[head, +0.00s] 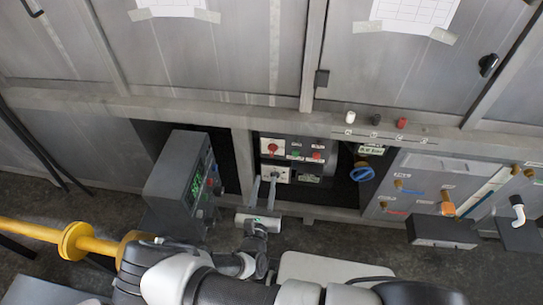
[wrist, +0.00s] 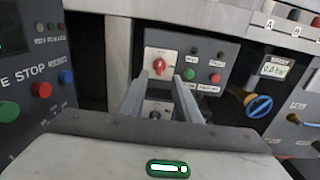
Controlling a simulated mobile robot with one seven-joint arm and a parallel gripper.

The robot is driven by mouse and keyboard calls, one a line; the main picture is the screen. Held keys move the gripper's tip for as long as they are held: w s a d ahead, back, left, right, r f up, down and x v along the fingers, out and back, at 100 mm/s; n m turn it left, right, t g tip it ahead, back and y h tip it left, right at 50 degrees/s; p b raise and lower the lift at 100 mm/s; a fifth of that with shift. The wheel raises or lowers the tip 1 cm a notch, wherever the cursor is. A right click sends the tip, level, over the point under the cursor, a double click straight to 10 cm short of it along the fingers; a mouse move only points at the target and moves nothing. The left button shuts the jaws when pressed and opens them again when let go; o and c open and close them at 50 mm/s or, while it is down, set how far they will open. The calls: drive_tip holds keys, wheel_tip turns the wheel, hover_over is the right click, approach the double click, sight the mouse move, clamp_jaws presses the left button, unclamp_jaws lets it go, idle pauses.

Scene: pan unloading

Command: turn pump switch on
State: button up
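A dark control panel (head: 312,157) is recessed below the grey cabinets. It carries a red rotary switch (head: 272,147) on a white plate, also in the wrist view (wrist: 159,66). Below it is a black rotary switch (wrist: 155,107) on another light plate. The labels are too small to read, so I cannot tell which is the pump switch. My gripper (head: 264,180) is in front of the panel's lower left. Its two fingers (wrist: 160,80) are apart with nothing held. The black switch shows in the gap between them; I cannot tell whether they touch it.
A grey box with a green display (head: 185,182) stands close to the left of my gripper. A blue valve handle (head: 362,172) is to the right. Yellow pipe (head: 40,230) runs at the left. A dark box (head: 442,232) juts out at the right.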

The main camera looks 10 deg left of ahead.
sight(272, 151)
drive_tip(key=w, duration=0.4)
drive_tip(key=w+b, duration=0.1)
drive_tip(key=w, duration=0.3)
drive_tip(key=w+b, duration=0.1)
drive_tip(key=w, duration=0.3)
drive_tip(key=shift+w+a, duration=0.3)
clamp_jaws()
